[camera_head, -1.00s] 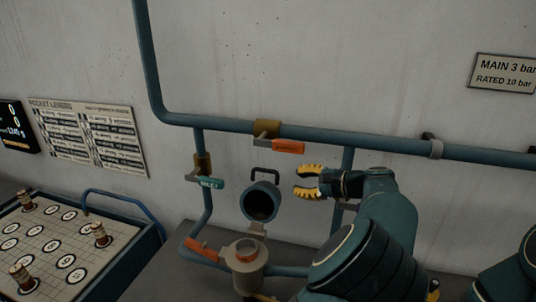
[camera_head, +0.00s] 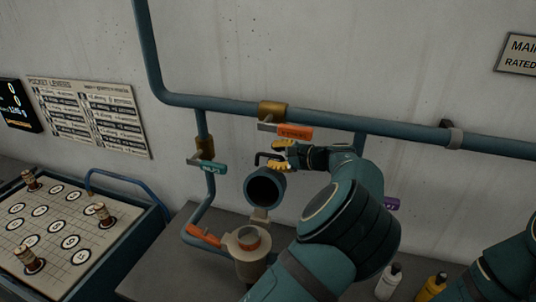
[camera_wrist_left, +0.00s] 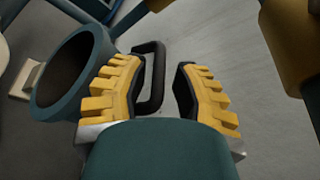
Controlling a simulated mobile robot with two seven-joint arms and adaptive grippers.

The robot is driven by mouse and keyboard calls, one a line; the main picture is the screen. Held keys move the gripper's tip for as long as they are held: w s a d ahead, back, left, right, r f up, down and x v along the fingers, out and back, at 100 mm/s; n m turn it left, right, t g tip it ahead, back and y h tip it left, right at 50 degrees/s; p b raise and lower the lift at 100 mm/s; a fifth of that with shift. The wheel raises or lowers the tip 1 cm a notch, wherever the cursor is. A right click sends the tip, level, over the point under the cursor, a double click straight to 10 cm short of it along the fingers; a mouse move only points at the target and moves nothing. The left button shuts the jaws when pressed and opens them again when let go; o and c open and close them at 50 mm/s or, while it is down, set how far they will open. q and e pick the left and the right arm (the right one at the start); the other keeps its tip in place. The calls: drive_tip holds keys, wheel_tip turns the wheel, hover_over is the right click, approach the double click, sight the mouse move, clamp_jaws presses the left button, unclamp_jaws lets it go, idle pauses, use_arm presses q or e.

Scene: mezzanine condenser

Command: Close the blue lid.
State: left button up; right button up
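The blue lid (camera_head: 265,188) stands open and raised on its hinge above the beige pot (camera_head: 250,268), its dark hollow side facing me. Its black bar handle (camera_head: 262,156) is at its upper edge. My left gripper (camera_head: 277,154) is open at the handle. In the left wrist view the handle (camera_wrist_left: 150,80) lies between the two yellow fingers of the gripper (camera_wrist_left: 160,68), nearer the left finger, with a gap to the right one. The lid (camera_wrist_left: 72,72) is left of the fingers there. My right gripper is out of view.
A horizontal blue pipe (camera_head: 370,136) runs along the wall, with an orange lever (camera_head: 294,132) just above my left gripper. A teal lever (camera_head: 212,168) and another orange lever (camera_head: 204,236) are to the left. Bottles (camera_head: 389,281) stand at lower right.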

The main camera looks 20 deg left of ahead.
sight(269, 155)
use_arm(q)
drive_tip(key=shift+x, duration=1.55)
clamp_jaws()
drive_tip(key=shift+d, duration=0.1)
